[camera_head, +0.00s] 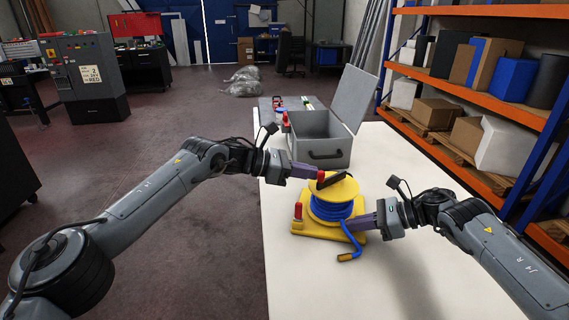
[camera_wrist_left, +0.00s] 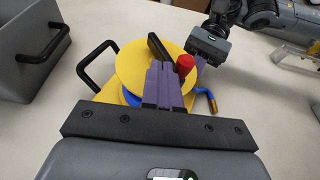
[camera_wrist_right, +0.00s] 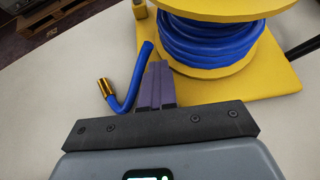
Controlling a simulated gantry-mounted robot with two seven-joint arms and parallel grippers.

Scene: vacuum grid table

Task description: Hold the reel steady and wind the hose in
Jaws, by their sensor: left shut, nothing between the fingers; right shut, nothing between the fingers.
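The yellow reel (camera_head: 345,188) stands on a yellow base on the white table, with blue hose (camera_head: 330,209) wound on its drum. A loose hose length (camera_head: 351,246) hangs over the base's front and ends in a brass tip (camera_wrist_right: 104,87). A dark crank bar with a red knob (camera_wrist_left: 185,65) lies on the top disc. My left gripper (camera_head: 314,172) is shut and empty, its tips beside the red knob above the disc; contact is unclear. My right gripper (camera_wrist_right: 158,66) is shut and empty, low at the reel's front right, between the loose hose and the wound coil.
An open grey toolbox (camera_head: 316,128) stands behind the reel. A black handle (camera_wrist_left: 90,65) sticks out from the reel. Orange shelving (camera_head: 470,120) stands at the right. The front table is clear.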

